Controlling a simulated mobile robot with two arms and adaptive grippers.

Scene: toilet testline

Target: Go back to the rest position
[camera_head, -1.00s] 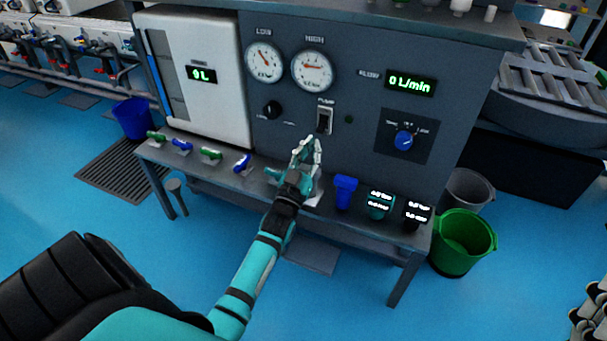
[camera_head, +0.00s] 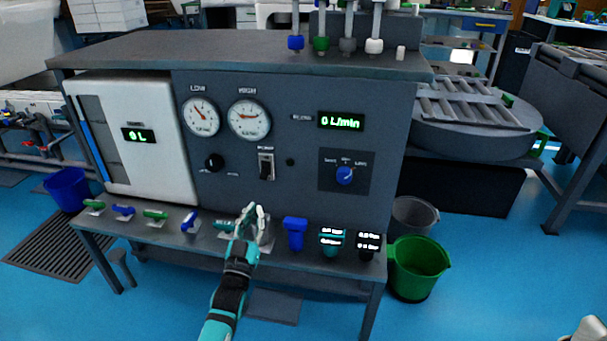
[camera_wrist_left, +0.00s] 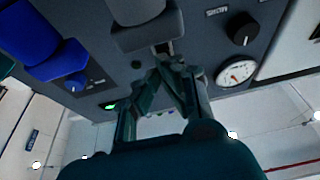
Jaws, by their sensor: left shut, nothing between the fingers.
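My left gripper (camera_head: 252,214) is shut and empty. In the head view it is in front of the test bench, at the height of the shelf's valve row and below the pump switch (camera_head: 266,166). In the left wrist view its fingers (camera_wrist_left: 170,70) meet at the tips, with the grey panel (camera_wrist_left: 200,20) behind them. Only a small pale part, likely of my right gripper (camera_head: 590,330), shows in the bottom right corner of the head view; its jaws cannot be made out.
The bench shelf holds green and blue valve handles (camera_head: 190,221), a blue fitting (camera_head: 295,232) and two small digital gauges (camera_head: 331,240). A green bucket (camera_head: 418,268) and grey bin (camera_head: 412,215) stand right of the bench. Blue floor (camera_head: 480,280) is clear at the right.

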